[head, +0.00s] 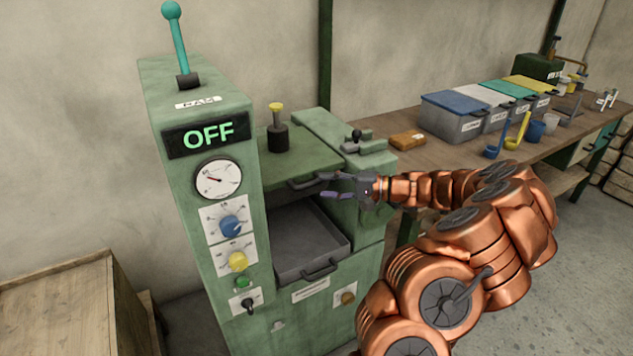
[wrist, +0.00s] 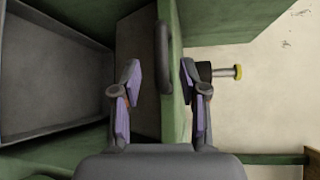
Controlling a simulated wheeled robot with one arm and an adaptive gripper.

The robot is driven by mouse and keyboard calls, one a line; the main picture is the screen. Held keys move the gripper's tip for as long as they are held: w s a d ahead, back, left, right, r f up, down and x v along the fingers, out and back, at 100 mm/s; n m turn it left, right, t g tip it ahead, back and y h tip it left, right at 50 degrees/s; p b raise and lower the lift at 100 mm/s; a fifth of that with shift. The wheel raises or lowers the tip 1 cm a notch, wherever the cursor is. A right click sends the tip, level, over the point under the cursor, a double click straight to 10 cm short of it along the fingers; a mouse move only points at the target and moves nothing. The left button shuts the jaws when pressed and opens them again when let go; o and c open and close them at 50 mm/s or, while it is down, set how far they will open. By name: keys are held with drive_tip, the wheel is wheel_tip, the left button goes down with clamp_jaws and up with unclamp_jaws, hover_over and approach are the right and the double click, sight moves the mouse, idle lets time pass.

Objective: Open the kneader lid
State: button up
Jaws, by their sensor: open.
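The green kneader lid (head: 315,156) lies flat on top of the green machine, with a dark bar handle (head: 305,183) on its front edge. A black post with a yellow top (head: 277,128) stands on the lid. My gripper (head: 327,186) is open at the right end of the handle, in front of the lid. In the wrist view the handle (wrist: 163,58) and the lid's front edge show between the two purple-padded fingers, a little ahead of them. The fingers do not appear closed on it.
A grey tray (head: 300,245) sits in the opening below the lid. The control column (head: 217,190) at left shows OFF and carries a teal lever (head: 175,40). A workbench (head: 440,152) with lidded bins and a brown block (head: 407,140) stands at right.

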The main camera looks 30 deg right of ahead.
sight(314, 185)
drive_tip(key=shift+p+x, duration=0.35)
drive_tip(key=shift+x, duration=2.2)
drive_tip(key=shift+c, duration=0.3)
clamp_jaws()
